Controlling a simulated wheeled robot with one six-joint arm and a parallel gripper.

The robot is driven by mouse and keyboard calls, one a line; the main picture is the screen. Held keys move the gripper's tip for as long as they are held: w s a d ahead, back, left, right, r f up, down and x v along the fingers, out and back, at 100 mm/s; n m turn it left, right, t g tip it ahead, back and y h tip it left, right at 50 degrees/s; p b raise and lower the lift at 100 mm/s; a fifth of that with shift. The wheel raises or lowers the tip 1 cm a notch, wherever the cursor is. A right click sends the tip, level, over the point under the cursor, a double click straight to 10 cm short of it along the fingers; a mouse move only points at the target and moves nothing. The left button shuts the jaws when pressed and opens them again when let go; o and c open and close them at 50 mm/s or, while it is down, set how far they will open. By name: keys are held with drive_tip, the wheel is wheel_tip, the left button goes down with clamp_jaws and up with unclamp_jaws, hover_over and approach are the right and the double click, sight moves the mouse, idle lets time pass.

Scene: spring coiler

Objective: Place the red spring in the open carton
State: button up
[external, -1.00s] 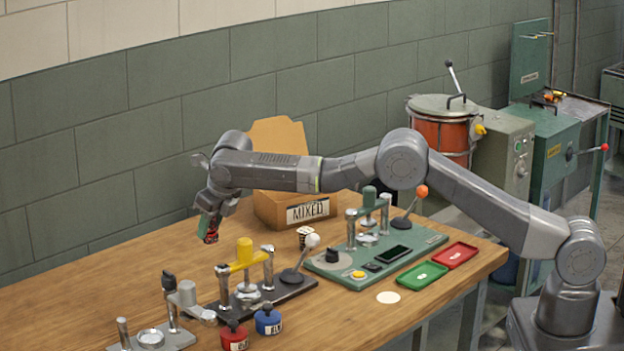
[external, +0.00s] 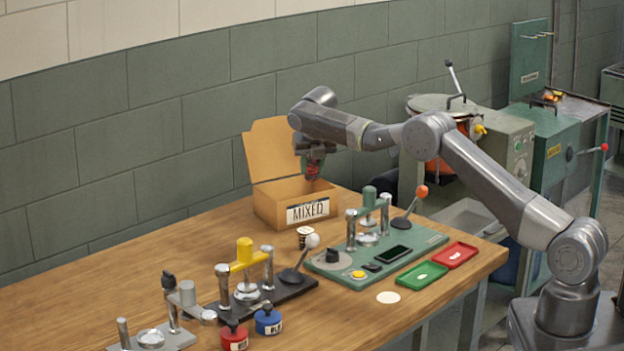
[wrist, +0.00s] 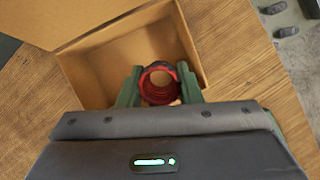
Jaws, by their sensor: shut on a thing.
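The red spring (wrist: 158,84) shows in the wrist view as a red coil between the two green fingers of my gripper (wrist: 158,90). In the external view the red spring (external: 312,170) hangs below my gripper (external: 312,165), just above the carton's opening. My gripper is shut on it. The open carton (external: 268,207) is brown cardboard with a raised flap and a "MIXED" label. In the wrist view the carton (wrist: 85,85) lies under the gripper, and the part of its inside that shows looks empty. The gripper body hides its near side.
A green press fixture (external: 345,277) stands right of the carton, with a green tray (external: 422,277) and a red tray (external: 455,254). A yellow press (external: 245,255) and red and blue pots are in front. The table left of the carton is clear.

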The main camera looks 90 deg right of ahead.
sight(317, 167)
wheel_tip(317, 167, down, 10)
drive_tip(key=shift+s+d+r+p, duration=0.1)
drive_tip(key=shift+s+d+p, duration=0.05)
drive_tip(key=shift+p, duration=0.5)
drive_tip(key=shift+f, duration=0.2)
drive_tip(key=o, duration=1)
drive_tip(key=shift+r, duration=0.5)
drive_tip(key=b+v, duration=0.2)
drive_tip(key=v, duration=0.9)
drive_tip(key=shift+s+a+r, duration=0.1)
drive_tip(key=shift+a, duration=0.15)
drive_tip(key=shift+d, duration=0.1)
